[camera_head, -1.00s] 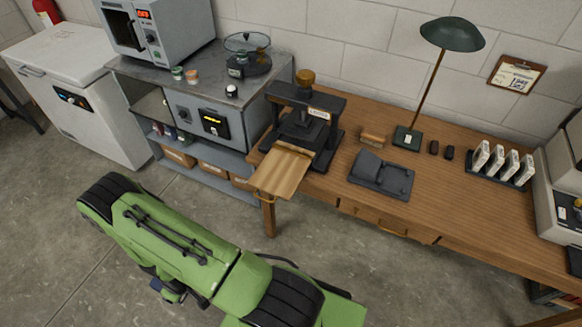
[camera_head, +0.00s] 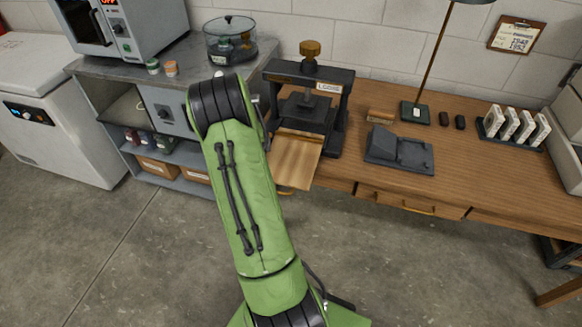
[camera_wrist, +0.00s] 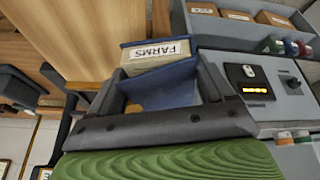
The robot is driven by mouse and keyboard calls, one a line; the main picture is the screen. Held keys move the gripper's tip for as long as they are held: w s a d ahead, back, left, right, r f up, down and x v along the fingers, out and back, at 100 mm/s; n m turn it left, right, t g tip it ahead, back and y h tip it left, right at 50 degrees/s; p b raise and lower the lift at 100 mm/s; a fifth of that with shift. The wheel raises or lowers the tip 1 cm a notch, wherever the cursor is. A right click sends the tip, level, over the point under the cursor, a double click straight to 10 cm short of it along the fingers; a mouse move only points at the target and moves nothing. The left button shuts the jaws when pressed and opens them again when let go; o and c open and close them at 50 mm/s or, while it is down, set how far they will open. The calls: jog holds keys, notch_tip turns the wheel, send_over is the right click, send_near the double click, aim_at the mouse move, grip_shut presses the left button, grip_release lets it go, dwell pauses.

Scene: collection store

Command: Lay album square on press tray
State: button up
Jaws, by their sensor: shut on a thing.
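In the wrist view, my gripper (camera_wrist: 160,84) is shut on a blue album (camera_wrist: 158,90) with a white label reading FARMS on its pale spine side. The press tray (camera_wrist: 85,35), a light wooden board, lies beyond the album at the upper left. In the head view, the press tray (camera_head: 296,160) sticks out from the front of the black press (camera_head: 310,100), with its near left edge partly behind my arm. My gripper and the album are hidden behind my green arm in that view. I cannot tell the album's height above the tray.
A grey cabinet (camera_head: 165,105) with a glass-bowl device (camera_head: 230,40) stands left of the desk. Right of the press are a dark grey cradle (camera_head: 400,152), a lamp base (camera_head: 415,112) and a rack of white cards (camera_head: 512,128). Floor in front is clear.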

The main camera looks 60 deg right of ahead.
jog(key=s+d+r+m+g+b, duration=0.1)
jog(key=s+d+r+m+b, duration=0.35)
jog(key=s, duration=0.45)
jog(key=b, duration=0.1)
send_near(292, 157)
jog(key=shift+n+g, duration=0.3)
jog(key=shift+n, duration=0.15)
jog(key=x, duration=0.5)
jog(key=shift+w+d+f, duration=0.1)
jog(key=shift+w+f, duration=0.05)
jog(key=shift+f, duration=0.3)
jog(key=shift+c, duration=0.6)
jog(key=o, duration=1.4)
jog(key=shift+r, duration=0.1)
jog(key=shift+r, duration=0.1)
